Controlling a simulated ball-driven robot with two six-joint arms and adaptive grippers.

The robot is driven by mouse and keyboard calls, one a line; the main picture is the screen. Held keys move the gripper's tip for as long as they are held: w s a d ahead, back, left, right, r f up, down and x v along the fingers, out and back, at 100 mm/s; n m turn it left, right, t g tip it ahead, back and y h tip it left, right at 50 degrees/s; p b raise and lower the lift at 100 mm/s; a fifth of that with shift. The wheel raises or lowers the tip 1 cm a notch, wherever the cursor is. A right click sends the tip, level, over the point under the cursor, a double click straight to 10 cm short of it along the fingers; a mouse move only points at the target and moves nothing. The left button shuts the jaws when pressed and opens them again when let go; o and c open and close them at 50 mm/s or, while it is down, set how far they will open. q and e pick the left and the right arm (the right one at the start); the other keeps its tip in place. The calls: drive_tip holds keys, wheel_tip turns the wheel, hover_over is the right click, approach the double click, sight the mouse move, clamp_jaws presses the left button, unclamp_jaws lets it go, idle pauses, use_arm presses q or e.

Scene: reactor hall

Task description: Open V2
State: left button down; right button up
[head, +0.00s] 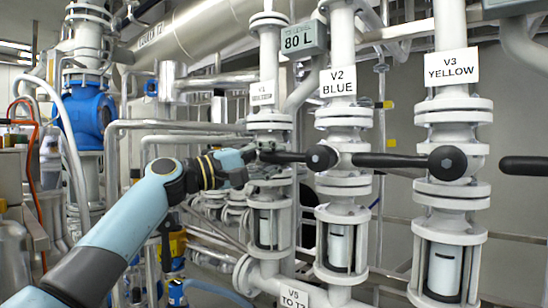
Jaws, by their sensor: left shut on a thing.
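The V2 valve stands on the pale vertical pipe under the "V2 BLUE" sign (338,82). A black lever (290,157) runs nearly level to the left from a round black hub (321,158) at V2, crosswise to the pipe. My left gripper (251,155) is shut at the lever's left end, in front of the V1 pipe. The fingertips are small and partly hidden there. A sight glass (338,246) shows below V2. My right gripper is not in view.
The V3 pipe with its "V3 YELLOW" sign (451,67) stands to the right, with a black lever (395,160) level with V2's. Another black lever end (525,166) shows at the right edge. A grey "80 L" display (301,39) hangs above. Pipes crowd the left.

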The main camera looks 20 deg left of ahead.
use_arm(q)
drive_tip(key=s+d+f+n+t+y+b, duration=0.1)
drive_tip(key=d+f+n+t+y+b, duration=0.2)
drive_tip(key=n, duration=1)
wheel_tip(320, 180, down, 5)
drive_tip(key=t+b, duration=0.2)
drive_tip(key=shift+d+f+t, duration=0.2)
drive_tip(key=shift+d+t, duration=0.05)
drive_tip(key=shift+t, duration=0.15)
drive_tip(key=shift+s, duration=0.1)
drive_tip(key=shift+r, duration=0.1)
drive_tip(key=c, duration=1.2)
unclamp_jaws()
drive_tip(key=shift+s+a+r, duration=0.1)
drive_tip(key=shift+a, duration=0.05)
drive_tip(key=shift+o, duration=0.3)
